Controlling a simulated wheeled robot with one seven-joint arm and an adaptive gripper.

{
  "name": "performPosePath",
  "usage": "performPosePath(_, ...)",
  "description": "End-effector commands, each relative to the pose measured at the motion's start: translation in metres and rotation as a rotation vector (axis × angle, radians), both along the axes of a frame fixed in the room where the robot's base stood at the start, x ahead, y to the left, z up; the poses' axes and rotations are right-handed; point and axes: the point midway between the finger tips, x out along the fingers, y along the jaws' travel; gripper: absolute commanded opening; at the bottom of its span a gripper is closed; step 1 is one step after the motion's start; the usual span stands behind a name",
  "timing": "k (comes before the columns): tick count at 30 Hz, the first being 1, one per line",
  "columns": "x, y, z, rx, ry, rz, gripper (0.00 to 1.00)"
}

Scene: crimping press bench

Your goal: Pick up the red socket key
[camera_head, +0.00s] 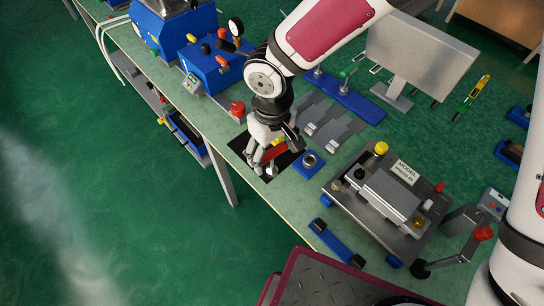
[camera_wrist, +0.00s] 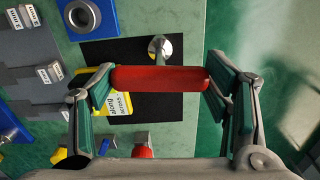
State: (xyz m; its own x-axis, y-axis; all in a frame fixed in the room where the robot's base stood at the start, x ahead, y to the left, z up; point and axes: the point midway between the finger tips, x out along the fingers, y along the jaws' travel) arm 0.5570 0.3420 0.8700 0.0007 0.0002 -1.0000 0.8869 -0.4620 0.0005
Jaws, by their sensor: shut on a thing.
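The red socket key shows in the wrist view as a red handle (camera_wrist: 160,78) lying crosswise between the two fingers of my gripper (camera_wrist: 162,84). A metal piece with a round shiny end shows just beyond the handle. In the head view my gripper (camera_head: 263,153) is over a black mat (camera_head: 238,143) near the bench's front edge. Part of the red key (camera_head: 275,150) shows beside the fingers there. My gripper is shut on the handle. Whether the key touches the mat cannot be told.
A blue block with a round metal socket (camera_head: 309,160) stands right of the mat. A red knob (camera_head: 237,109) is to the left. Grey plates (camera_head: 328,123) lie behind. The model press (camera_head: 385,195) stands to the right.

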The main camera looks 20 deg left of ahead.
Motion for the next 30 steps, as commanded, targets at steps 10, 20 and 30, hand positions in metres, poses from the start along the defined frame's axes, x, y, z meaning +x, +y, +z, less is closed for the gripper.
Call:
performPosePath(10, 0.001, 0.0, 0.016, 0.001, -0.002, -0.003, 0.35)
performPosePath(20, -0.038, -0.019, 0.04, -0.002, -0.002, 0.004, 0.35)
performPosePath(30, -0.112, -0.056, 0.047, -0.001, -0.002, 0.003, 0.35)
